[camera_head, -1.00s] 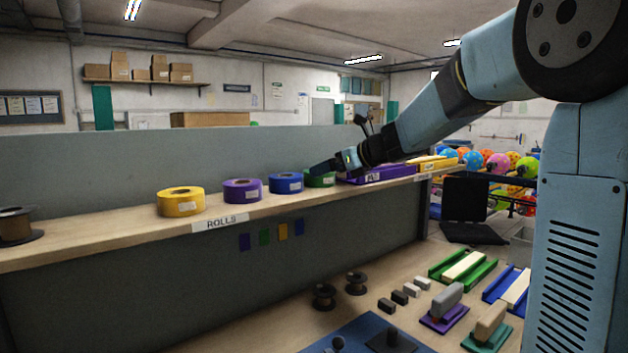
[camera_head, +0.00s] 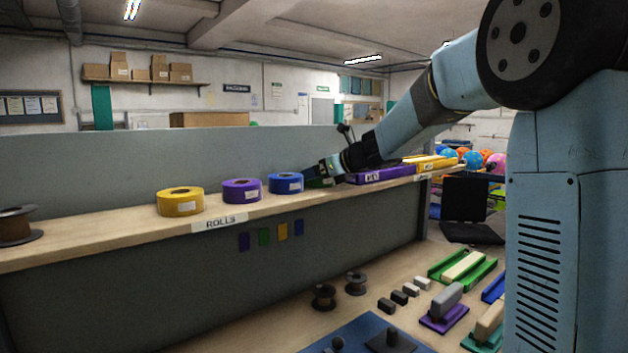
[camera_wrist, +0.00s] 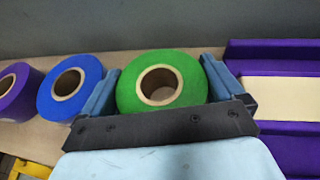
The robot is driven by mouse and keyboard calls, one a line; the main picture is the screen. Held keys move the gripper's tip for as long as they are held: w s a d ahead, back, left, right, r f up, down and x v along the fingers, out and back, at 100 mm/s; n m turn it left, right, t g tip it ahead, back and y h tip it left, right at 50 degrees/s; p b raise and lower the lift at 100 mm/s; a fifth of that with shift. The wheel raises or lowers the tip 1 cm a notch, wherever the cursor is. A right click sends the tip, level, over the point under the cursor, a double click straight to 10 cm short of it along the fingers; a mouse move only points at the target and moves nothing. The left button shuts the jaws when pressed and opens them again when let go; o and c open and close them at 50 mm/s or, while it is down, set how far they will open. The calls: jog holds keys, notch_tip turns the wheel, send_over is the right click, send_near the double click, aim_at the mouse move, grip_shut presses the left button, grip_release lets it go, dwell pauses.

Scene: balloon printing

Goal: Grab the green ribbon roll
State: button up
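The green ribbon roll (camera_wrist: 196,84) sits on the shelf, its brown core hole facing the wrist camera. My gripper (camera_wrist: 160,80) has its two blue fingers on the left and right sides of the roll. A small gap seems to show at each finger, so the fingers look open around it. In the head view the green roll (camera_head: 320,183) is mostly hidden behind my gripper (camera_head: 318,172), which is low over the shelf.
A blue roll (camera_head: 286,187) stands close left of the green roll, then a purple roll (camera_head: 242,197) and a yellow roll (camera_head: 180,208). A purple tray (camera_wrist: 285,47) is close on the right. A grey panel (camera_head: 100,160) runs behind the shelf (camera_head: 130,230).

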jog(key=shift+c, duration=1.4)
